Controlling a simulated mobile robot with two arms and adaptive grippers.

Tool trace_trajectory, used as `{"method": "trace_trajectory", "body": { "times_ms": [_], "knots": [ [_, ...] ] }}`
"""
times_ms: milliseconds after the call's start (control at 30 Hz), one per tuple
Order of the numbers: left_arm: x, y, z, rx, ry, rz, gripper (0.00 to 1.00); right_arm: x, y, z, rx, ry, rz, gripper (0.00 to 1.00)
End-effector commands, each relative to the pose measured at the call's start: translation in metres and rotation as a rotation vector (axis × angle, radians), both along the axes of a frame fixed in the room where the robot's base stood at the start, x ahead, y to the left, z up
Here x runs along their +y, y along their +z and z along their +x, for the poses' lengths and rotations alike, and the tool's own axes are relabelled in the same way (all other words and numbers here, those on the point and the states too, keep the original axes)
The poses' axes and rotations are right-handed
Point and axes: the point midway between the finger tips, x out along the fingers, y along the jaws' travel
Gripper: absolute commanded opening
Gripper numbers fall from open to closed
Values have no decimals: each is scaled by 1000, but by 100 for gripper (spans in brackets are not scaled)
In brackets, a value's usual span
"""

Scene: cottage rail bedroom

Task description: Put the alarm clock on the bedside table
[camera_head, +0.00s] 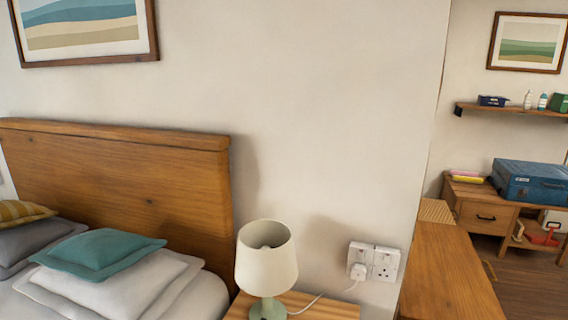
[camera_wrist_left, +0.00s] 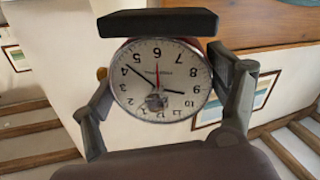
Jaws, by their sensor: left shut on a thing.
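The alarm clock (camera_wrist_left: 165,95) has a round white face with black numbers and a reddish rim. It fills the middle of the left wrist view and appears upside down there. My left gripper (camera_wrist_left: 165,90) is shut on it, with one finger at each side of the case. The bedside table (camera_head: 320,308) shows in the head view as a strip of wooden top at the bottom edge, beside the bed. Neither gripper is in the head view, and my right gripper is in no view.
A lamp (camera_head: 267,262) with a cream shade and green base stands on the bedside table. Its cable runs to a wall socket (camera_head: 375,262). The bed headboard (camera_head: 120,190) is at left. The table top right of the lamp looks clear apart from the cable.

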Motion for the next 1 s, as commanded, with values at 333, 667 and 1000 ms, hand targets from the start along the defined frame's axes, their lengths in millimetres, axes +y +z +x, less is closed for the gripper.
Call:
{"method": "trace_trajectory", "body": {
  "times_ms": [333, 667, 1000],
  "knots": [
    [3, -13, -46, -1, 8, 13, 20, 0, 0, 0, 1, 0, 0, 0],
    [0, -12, -46, -5, -10, 17, 20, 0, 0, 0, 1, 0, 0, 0],
    [-25, -4, -34, -9, -175, 20, 20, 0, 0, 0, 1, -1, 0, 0]
  ]
}}
